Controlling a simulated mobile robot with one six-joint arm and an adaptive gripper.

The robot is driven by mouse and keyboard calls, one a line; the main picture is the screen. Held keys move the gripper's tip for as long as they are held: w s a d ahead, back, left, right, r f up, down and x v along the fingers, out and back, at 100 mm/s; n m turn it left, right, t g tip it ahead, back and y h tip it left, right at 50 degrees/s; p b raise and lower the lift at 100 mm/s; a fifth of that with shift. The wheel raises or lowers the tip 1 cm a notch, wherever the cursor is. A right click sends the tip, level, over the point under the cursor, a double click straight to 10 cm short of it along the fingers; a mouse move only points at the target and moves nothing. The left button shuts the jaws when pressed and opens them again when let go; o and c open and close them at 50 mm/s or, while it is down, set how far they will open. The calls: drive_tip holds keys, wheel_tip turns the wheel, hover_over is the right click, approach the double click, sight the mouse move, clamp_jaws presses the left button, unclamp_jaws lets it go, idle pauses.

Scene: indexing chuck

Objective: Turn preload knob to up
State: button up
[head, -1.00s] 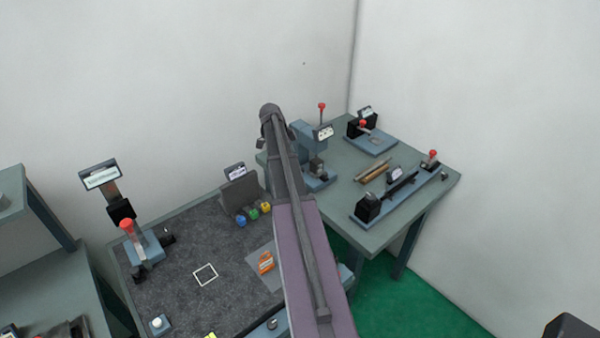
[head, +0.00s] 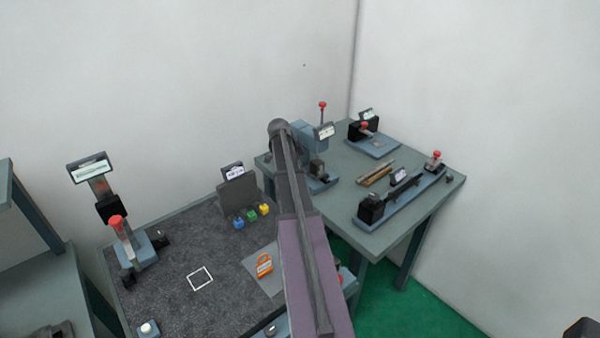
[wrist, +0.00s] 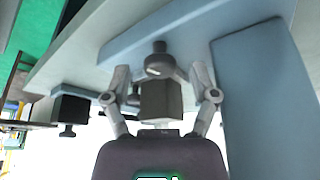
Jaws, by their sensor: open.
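In the wrist view a round dark grey knob (wrist: 158,64) with a pale mark on its face sticks out from a light blue surface, above a dark block (wrist: 160,100). It looks like the preload knob; the mark's direction is hard to read. My gripper (wrist: 160,76) is open, its fingers on either side of the knob, with no clear contact visible. In the head view my arm runs up toward the blue press-like fixture (head: 313,138) on the far table; my gripper and the knob are hidden there.
The far green table (head: 347,160) also carries brass rods (head: 376,172), a long blue fixture (head: 405,200) and a smaller fixture (head: 372,145). A wide blue panel (wrist: 262,90) stands right of my fingers.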

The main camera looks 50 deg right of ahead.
idle(0.3)
clamp_jaws()
drive_tip(key=shift+s+n, duration=0.15)
drive_tip(key=shift+n, duration=0.25)
drive_tip(key=n+t, duration=0.1)
drive_tip(key=n, duration=0.1)
drive_tip(key=shift+s+a+n+h, duration=0.1)
drive_tip(key=shift+n+h, duration=0.3)
drive_tip(key=n+t, duration=0.1)
drive_tip(key=n, duration=0.2)
drive_tip(key=shift+s+n+t, duration=0.1)
drive_tip(key=shift+n+t, duration=0.2)
drive_tip(key=n+t, duration=0.1)
drive_tip(key=n, duration=0.3)
drive_tip(key=shift+t, duration=0.3)
drive_tip(key=shift+s+n+t+y, duration=0.1)
drive_tip(key=shift+n+t+y, duration=0.45)
drive_tip(key=shift+n, duration=1.55)
